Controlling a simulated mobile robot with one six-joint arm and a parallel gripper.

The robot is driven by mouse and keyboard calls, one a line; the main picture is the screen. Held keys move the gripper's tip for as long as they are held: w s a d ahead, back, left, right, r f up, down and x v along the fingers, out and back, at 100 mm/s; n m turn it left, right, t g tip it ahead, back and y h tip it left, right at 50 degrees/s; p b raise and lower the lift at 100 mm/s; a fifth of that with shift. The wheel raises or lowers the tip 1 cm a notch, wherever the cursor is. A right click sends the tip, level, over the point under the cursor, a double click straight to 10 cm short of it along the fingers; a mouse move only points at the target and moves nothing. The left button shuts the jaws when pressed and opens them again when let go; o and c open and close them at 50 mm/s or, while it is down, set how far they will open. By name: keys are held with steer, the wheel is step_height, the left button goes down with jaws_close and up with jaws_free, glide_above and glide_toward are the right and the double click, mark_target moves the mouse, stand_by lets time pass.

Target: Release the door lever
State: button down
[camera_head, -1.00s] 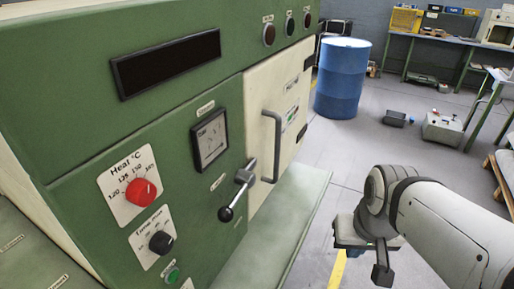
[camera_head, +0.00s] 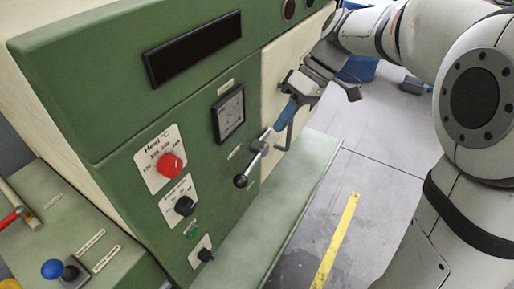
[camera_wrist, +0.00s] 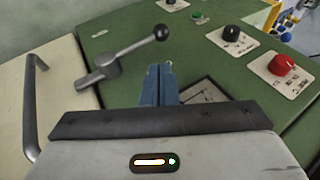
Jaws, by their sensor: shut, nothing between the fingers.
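The door lever (camera_head: 252,163) is a grey metal arm with a black ball knob, on the green machine front at the edge of the cream door (camera_head: 275,87). In the head view it slopes down and left, with the knob at its lower end. In the wrist view the lever (camera_wrist: 125,50) lies ahead and to the left of the fingers. My gripper (camera_head: 282,122) is shut and empty, its blue fingers close above the lever's pivot in the head view. In the wrist view the fingers (camera_wrist: 168,72) point toward the green panel. I cannot tell whether they touch the lever.
The door's bar handle (camera_wrist: 32,105) is left of my gripper in the wrist view. A gauge (camera_head: 228,113), a red heat knob (camera_head: 171,166) and a black knob (camera_head: 184,206) are on the panel. The floor (camera_head: 345,205) in front is partly clear.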

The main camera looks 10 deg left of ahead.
mark_target(245, 176)
steer(key=shift+a, duration=0.1)
steer(key=p+x, duration=0.2)
steer(key=x, duration=1.2)
